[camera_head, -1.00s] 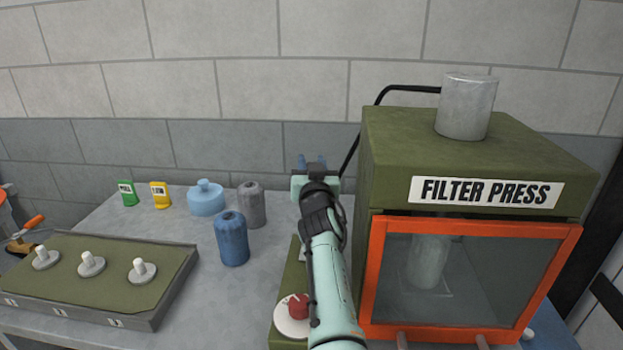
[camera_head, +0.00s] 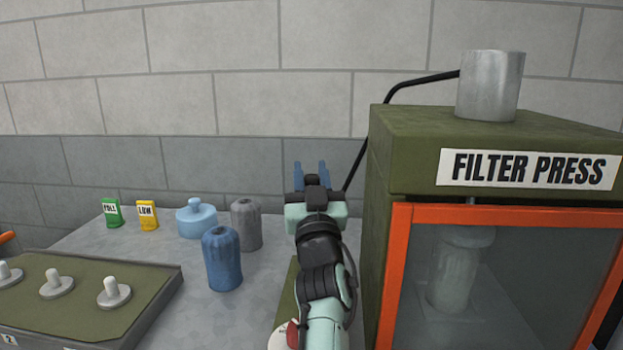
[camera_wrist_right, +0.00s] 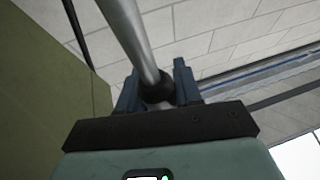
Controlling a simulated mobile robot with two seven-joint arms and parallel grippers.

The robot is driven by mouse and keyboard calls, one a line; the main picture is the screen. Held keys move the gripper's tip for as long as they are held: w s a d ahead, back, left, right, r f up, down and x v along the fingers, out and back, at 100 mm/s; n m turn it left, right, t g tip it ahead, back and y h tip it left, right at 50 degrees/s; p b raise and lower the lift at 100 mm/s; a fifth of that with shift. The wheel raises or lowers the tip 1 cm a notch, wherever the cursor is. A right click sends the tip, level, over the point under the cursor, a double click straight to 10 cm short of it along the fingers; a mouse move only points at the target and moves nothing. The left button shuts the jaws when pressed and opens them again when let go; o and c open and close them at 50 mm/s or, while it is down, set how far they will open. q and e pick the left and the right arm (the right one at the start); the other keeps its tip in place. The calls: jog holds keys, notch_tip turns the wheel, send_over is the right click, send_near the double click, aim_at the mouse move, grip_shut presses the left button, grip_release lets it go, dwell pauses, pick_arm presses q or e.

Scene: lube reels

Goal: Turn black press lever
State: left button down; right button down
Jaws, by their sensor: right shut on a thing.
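The filter press (camera_head: 385,240) is a green box with an orange-framed glass door, at the right of the head view. My right gripper (camera_head: 312,168) is just left of the press, its blue fingers pointing up. In the right wrist view, my right gripper (camera_wrist_right: 158,88) is shut on the black end knob of a grey metal lever rod (camera_wrist_right: 132,35). The black knob (camera_wrist_right: 157,93) sits between the two blue fingers. In the head view I cannot make out the knob between the fingers. My left gripper is not in view.
A bent black bar (camera_head: 415,82) runs from the press top down behind its left side. A blue bottle (camera_head: 222,260), a grey bottle (camera_head: 246,226) and a light blue container (camera_head: 196,220) stand left of my right arm. A green tray (camera_head: 90,300) with white knobs lies at left.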

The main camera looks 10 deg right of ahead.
jog(key=shift+s+a+n+t, duration=0.2)
jog(key=shift+s+t, duration=0.15)
jog(key=shift+s, duration=0.2)
jog(key=shift+s+a+n+t, duration=0.15)
jog(key=shift+s+t, duration=0.2)
jog(key=shift+s, duration=0.2)
jog(key=c, duration=0.8)
grip_release()
jog(key=shift+c, duration=0.2)
jog(key=v, duration=0.7)
jog(key=shift+s, duration=0.25)
jog(key=shift+d+y, duration=0.1)
jog(key=shift+y, duration=0.2)
